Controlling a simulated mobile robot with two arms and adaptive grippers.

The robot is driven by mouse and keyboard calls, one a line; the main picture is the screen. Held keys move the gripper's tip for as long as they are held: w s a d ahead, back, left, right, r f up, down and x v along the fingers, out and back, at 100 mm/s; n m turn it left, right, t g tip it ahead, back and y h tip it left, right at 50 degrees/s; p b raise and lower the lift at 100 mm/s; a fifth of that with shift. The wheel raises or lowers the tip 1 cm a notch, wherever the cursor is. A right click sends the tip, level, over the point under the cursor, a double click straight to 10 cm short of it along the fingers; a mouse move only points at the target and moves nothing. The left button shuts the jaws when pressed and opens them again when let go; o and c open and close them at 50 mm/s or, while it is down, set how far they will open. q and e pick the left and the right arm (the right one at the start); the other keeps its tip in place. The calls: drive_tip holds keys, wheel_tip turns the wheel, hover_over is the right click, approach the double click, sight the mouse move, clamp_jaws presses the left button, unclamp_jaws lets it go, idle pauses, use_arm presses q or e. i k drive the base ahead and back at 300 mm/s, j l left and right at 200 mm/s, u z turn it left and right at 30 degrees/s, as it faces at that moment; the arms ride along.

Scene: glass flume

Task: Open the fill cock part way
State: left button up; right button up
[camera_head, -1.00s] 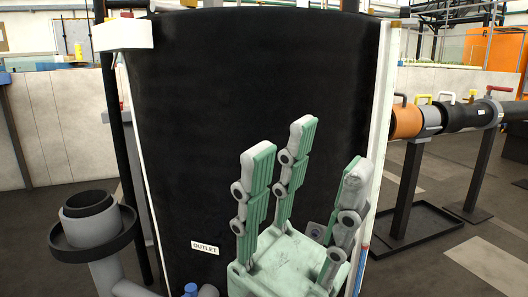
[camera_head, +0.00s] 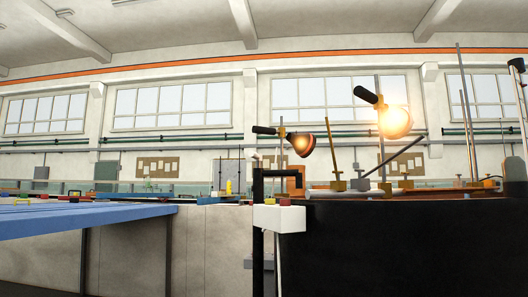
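The black tank (camera_head: 400,245) fills the lower right, with its rim near the middle height of the picture. A white box (camera_head: 279,218) hangs at the tank's left rim. A dark upright pipe with a bent top (camera_head: 258,215) stands beside the box. I cannot make out a fill cock for certain in this view. The tank's lower front and its outlet are out of view. Neither of my grippers is in view.
Two lamps, one lit (camera_head: 394,122) and one smaller and reddish (camera_head: 302,145), stand above the tank rim. Several brass-coloured clamps and rods stand along the rim. A blue-topped long surface (camera_head: 85,220) lies at left. A pale wall (camera_head: 215,250) runs behind.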

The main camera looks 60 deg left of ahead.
sight(258, 157)
drive_tip(key=k+j, duration=0.15)
drive_tip(key=j, duration=0.25)
drive_tip(key=k+j, duration=0.2)
drive_tip(key=j, duration=0.15)
drive_tip(key=k+j, duration=0.15)
drive_tip(key=j, duration=0.25)
drive_tip(key=k+j+u, duration=0.1)
drive_tip(key=j, duration=0.3)
drive_tip(key=k+j+u, duration=0.15)
drive_tip(key=u, duration=1)
